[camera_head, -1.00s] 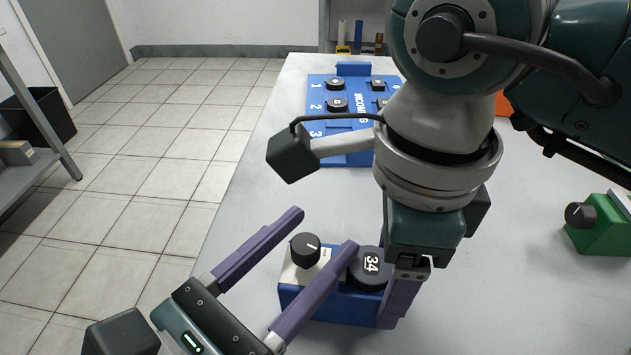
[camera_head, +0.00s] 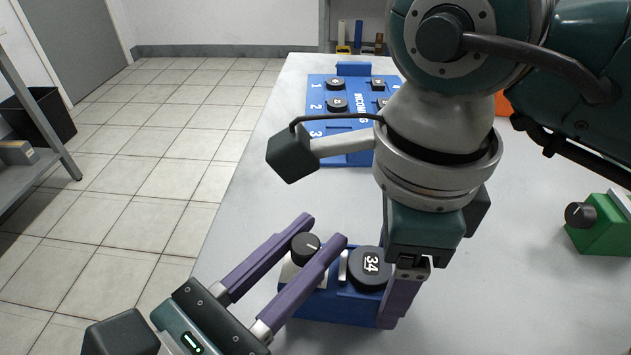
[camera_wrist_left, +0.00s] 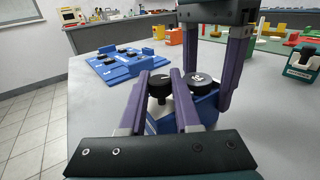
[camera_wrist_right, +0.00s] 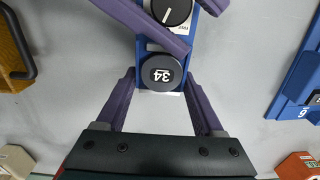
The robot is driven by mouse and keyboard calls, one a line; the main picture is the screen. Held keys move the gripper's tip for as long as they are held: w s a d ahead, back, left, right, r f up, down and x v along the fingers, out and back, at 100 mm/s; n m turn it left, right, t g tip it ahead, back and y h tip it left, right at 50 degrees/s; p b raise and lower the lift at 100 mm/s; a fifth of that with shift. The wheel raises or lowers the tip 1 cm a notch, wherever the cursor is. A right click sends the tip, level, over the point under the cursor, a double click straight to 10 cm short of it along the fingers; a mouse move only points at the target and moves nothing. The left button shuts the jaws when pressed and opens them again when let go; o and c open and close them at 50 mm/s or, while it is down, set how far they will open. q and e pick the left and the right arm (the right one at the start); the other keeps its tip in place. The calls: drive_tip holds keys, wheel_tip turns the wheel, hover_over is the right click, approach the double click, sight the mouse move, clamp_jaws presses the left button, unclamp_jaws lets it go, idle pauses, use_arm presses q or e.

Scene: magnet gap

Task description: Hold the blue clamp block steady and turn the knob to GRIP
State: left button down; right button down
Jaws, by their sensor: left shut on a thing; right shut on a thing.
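The blue clamp block (camera_head: 338,309) stands on the table near the front edge. It carries a black knob (camera_head: 305,247) with a white pointer line on a pale plate, and a black disc marked 34 (camera_head: 370,267). My left gripper (camera_head: 325,230) is shut on the knob, one finger on each side; the knob also shows in the left wrist view (camera_wrist_left: 159,87). My right gripper (camera_wrist_right: 162,82) is shut on the clamp block at its disc end, with fingers on both sides. In the head view its far finger is mostly hidden.
A blue board with numbered rows and black discs (camera_head: 318,118) lies further back on the table. A green block with a black knob (camera_head: 601,231) stands at the right. The table between them is largely bare. A dark bin (camera_head: 38,118) stands on the floor at left.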

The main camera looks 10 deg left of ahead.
use_arm(q)
drive_tip(key=m+g+h, duration=0.2)
drive_tip(key=h, duration=0.1)
drive_tip(key=shift+w+r, duration=0.1)
drive_tip(key=shift+m+g+h, duration=1.1)
drive_tip(key=shift+m+g, duration=0.3)
drive_tip(key=shift+g, duration=0.2)
drive_tip(key=shift+d, duration=0.1)
drive_tip(key=c, duration=0.6)
unclamp_jaws()
